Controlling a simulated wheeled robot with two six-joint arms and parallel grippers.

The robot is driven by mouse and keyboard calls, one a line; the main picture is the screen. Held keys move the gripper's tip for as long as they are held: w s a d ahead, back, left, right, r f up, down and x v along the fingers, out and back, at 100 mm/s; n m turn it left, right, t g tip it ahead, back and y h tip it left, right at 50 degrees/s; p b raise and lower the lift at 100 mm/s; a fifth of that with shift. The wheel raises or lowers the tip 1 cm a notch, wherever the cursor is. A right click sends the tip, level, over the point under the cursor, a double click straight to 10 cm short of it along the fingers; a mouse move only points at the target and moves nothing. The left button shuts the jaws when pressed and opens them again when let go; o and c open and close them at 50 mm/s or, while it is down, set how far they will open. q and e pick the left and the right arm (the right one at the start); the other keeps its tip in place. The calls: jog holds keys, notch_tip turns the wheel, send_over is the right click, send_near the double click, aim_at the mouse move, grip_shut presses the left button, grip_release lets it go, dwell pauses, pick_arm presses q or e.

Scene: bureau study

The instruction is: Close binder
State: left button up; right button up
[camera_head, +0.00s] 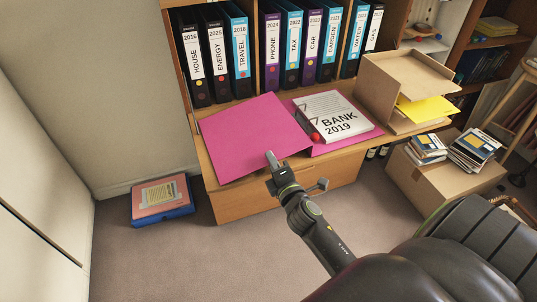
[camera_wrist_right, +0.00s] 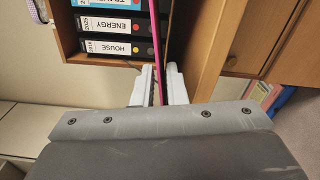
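The pink binder lies open on the bureau's wooden desk top. Its bare pink cover (camera_head: 250,135) is on the left and reaches over the front edge. On the right is a stack of white pages marked BANK 2019 (camera_head: 335,116), with a red round spot near its lower left. My right gripper (camera_head: 271,158) is at the cover's front edge. In the right wrist view the pink cover edge (camera_wrist_right: 157,50) runs between the two pale fingers, which sit close on both sides and appear shut on it. My left gripper is not in view.
Upright labelled binders (camera_head: 240,45) stand on the shelf behind. A cardboard organiser (camera_head: 408,82) with yellow paper stands right of the open binder. A box (camera_head: 440,180) with book stacks is farther right. A blue-and-pink case (camera_head: 162,200) lies on the floor at left.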

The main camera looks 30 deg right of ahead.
jog(key=shift+w+d, duration=0.15)
jog(key=shift+w, duration=0.55)
jog(key=shift+w+d, duration=0.15)
jog(key=shift+w, duration=0.5)
grip_shut()
dwell(0.4)
